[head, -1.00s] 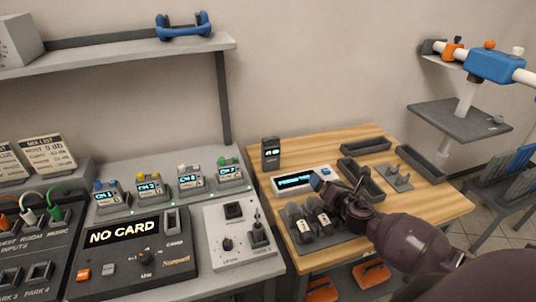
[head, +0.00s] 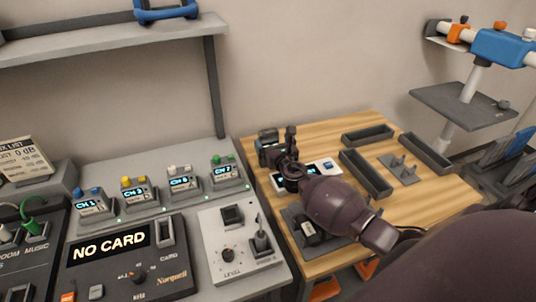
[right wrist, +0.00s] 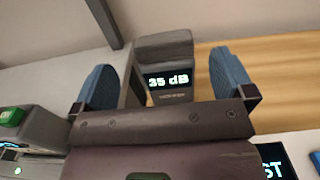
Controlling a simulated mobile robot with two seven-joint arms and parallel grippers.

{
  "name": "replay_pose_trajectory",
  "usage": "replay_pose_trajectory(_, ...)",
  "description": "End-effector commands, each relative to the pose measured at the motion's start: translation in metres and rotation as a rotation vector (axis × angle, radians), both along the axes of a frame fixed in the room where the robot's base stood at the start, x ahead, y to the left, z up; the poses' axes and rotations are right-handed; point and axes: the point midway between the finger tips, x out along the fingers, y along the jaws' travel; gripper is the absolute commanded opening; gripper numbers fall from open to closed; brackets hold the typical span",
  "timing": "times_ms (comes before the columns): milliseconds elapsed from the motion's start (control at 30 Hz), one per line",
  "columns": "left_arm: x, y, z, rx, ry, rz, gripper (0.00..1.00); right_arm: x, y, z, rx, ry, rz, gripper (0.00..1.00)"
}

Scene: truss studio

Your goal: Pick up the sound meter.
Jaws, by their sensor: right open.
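The sound meter (head: 267,137) is a small dark grey upright box at the back left of the wooden table. In the right wrist view the sound meter (right wrist: 167,62) shows a lit screen reading "35 dB". My right gripper (head: 278,152) is at the meter and partly covers it in the head view. In the right wrist view my right gripper (right wrist: 160,62) is open, with one blue finger pad on each side of the meter and gaps showing. The meter's lower part is hidden by the gripper body. My left gripper is not in view.
The wooden table (head: 375,125) also carries a white device with a lit screen (head: 325,168), dark trays (head: 367,136) and a dark holder partly under my arm. A grey console desk (head: 150,152) adjoins at left. The wall is close behind.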

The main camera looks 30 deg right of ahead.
Motion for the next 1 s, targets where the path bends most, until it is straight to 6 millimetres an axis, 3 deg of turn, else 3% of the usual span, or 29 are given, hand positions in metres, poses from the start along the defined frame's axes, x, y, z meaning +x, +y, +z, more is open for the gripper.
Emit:
replay_pose_trajectory(433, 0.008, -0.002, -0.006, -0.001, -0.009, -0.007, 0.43, 0.045, -0.014, -0.001, 0.000, 0.001, 0.000, 1.00)
replay_pose_trajectory(767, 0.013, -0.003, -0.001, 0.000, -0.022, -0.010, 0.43, 0.051, -0.016, 0.001, 0.001, 0.000, 0.000, 1.00)
replay_pose_trajectory(1000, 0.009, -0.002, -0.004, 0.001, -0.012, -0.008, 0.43, 0.050, -0.016, 0.001, 0.001, 0.000, 0.000, 0.65)
